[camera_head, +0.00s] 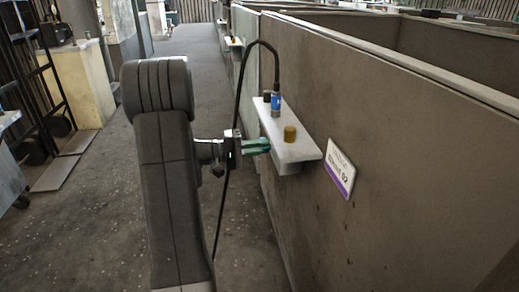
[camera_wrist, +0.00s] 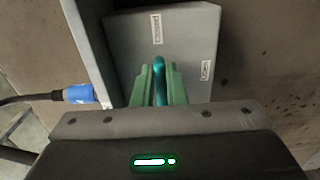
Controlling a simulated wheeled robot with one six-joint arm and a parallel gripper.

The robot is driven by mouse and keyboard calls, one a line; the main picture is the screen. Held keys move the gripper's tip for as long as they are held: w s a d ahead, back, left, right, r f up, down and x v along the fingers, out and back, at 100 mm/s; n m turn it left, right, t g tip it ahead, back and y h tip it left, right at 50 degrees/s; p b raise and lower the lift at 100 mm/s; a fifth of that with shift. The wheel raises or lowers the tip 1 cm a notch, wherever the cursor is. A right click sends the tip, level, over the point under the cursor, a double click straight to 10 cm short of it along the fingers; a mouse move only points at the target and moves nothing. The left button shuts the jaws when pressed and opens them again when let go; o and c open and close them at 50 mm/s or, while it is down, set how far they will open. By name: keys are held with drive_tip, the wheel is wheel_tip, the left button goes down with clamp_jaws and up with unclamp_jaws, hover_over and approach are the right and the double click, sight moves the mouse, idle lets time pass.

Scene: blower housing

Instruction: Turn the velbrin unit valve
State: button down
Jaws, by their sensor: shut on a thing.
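The valve shows in the wrist view as a teal handle (camera_wrist: 160,65) on the face of a grey box (camera_wrist: 187,40) with two small white labels, too small to read. My gripper (camera_wrist: 157,85) has green fingers on either side of the handle and is shut on it. In the head view my gripper (camera_head: 258,146) reaches from the left to the front side of a pale shelf-like unit (camera_head: 297,152) on the wall. There the fingers hide the handle. How far the handle is turned cannot be told.
A blue connector (camera_head: 276,105) with a black cable stands on the unit beside a brass-coloured cap (camera_head: 290,134); the connector also shows in the wrist view (camera_wrist: 78,93). A white and purple sign (camera_head: 340,168) hangs on the wall (camera_head: 420,150). Floor at left is mostly clear.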

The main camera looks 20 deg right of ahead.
idle(0.5)
drive_tip(key=c, duration=1.5)
unclamp_jaws()
drive_tip(key=shift+o, duration=0.2)
drive_tip(key=p+v, duration=0.4)
drive_tip(key=v, duration=1)
drive_tip(key=shift+s+d+f, duration=0.1)
drive_tip(key=shift+d, duration=0.05)
drive_tip(key=b+x, duration=0.4)
drive_tip(key=x, duration=0.9)
drive_tip(key=shift+d, duration=0.4)
